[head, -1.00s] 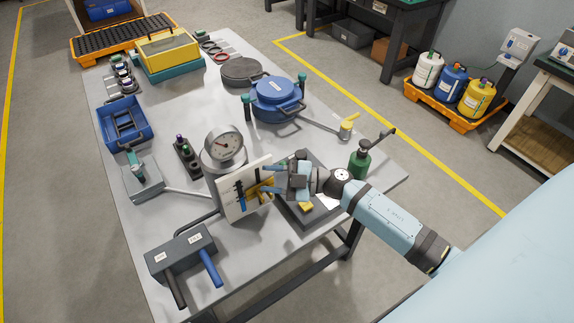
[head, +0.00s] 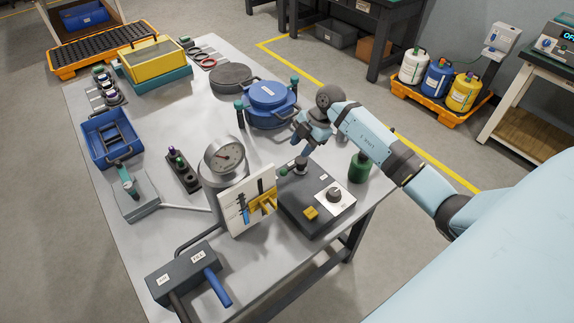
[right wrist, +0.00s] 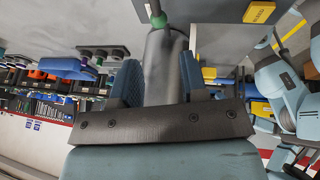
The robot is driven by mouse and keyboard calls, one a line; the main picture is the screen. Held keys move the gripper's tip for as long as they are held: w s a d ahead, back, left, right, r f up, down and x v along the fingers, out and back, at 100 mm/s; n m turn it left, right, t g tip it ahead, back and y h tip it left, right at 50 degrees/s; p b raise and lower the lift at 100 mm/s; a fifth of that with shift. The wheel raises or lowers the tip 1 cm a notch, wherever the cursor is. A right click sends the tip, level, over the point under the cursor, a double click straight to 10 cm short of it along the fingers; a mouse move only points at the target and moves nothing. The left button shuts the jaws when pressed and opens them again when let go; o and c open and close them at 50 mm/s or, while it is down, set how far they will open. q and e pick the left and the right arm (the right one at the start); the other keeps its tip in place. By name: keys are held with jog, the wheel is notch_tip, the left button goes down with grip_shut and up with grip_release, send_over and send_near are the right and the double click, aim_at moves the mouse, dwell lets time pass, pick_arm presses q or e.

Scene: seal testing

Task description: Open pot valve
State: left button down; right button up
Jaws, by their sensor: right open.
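The blue pot (head: 268,95) stands on the grey table with its lid on and upright dark-green-topped clamps at its sides. Its valve, on the pipe at the pot's right, is hidden behind my right arm in the head view. My right gripper (head: 305,147) is just right of and in front of the pot, above the table, pointing down. In the right wrist view its two blue fingers (right wrist: 158,68) are apart. A grey cylinder shows between or beyond them; I cannot tell whether they touch it. My left gripper is not in view.
A green bottle (head: 359,167) stands at the right, beneath my arm.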

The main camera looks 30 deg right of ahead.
aim_at(288, 170)
jog(key=x, duration=1)
jog(key=shift+w, duration=0.15)
jog(key=shift+c, duration=0.4)
grip_shut()
